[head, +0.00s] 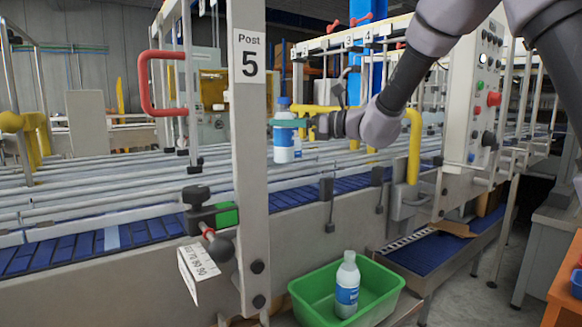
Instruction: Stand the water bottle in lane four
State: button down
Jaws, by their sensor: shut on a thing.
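A water bottle (284,147) with a white body, blue label and blue cap hangs upright above the conveyor lanes, just right of Post 5. My gripper (287,123) reaches in from the right and is shut around the bottle's upper part with its teal fingers. The bottle's base appears clear of the rails, though its exact height is hard to tell. Small number plates, one reading 4 (368,33), are on the overhead beam at the back. The metal lane rails (120,175) run across the picture behind the blue belt.
A second white bottle (347,285) stands in a green bin (295,290) below the conveyor. The Post 5 upright (248,180) stands close in front. A red handle (145,85), a yellow pipe (414,145) and a control panel (474,90) flank the lanes.

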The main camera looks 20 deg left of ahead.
aim_at(287, 151)
notch_tip(287, 151, down, 7)
jog(key=shift+f, duration=0.2)
jog(key=shift+f, duration=0.15)
jog(key=shift+c, duration=0.2)
grip_release()
